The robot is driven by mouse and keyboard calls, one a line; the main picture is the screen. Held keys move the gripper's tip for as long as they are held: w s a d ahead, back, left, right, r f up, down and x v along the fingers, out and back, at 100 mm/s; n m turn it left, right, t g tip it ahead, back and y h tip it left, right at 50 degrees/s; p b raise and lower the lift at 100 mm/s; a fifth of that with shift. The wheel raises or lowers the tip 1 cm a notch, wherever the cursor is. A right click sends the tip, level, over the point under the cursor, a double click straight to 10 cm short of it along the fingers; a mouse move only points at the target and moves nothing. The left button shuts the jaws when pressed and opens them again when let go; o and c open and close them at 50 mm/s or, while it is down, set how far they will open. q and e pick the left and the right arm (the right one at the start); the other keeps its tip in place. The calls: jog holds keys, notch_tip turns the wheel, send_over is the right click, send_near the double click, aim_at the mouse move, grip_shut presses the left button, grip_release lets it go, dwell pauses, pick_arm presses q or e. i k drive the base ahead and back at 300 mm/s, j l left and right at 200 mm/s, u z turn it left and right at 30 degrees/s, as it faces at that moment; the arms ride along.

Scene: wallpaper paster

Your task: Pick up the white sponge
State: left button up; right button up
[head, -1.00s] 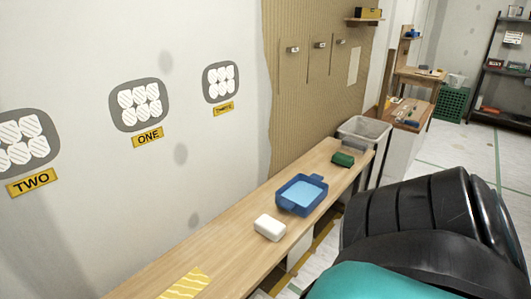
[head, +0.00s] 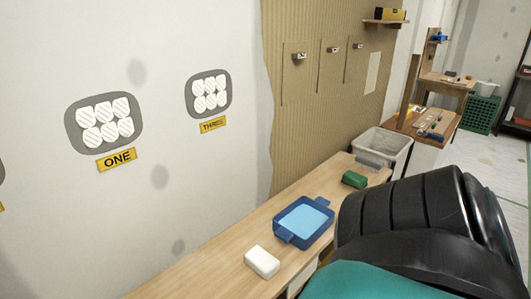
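The white sponge (head: 262,262) lies flat on the narrow wooden bench (head: 208,272), near the bottom middle of the head view. It sits in front of a blue tray (head: 306,222) and a little to its left, with nothing on top of it. Neither of my grippers shows in the head view. A large black and teal part of my own body fills the lower right and hides some of the bench's right edge.
A green block (head: 354,179) lies on the bench beyond the tray, with a pale bin (head: 385,147) behind it. The wall with panel signs (head: 117,160) runs along the bench's left side. Bare bench lies left of the sponge.

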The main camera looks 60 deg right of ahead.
aim_at(266, 264)
jog(key=k+l, duration=0.1)
jog(key=l, duration=2.2)
jog(key=i+u, duration=0.05)
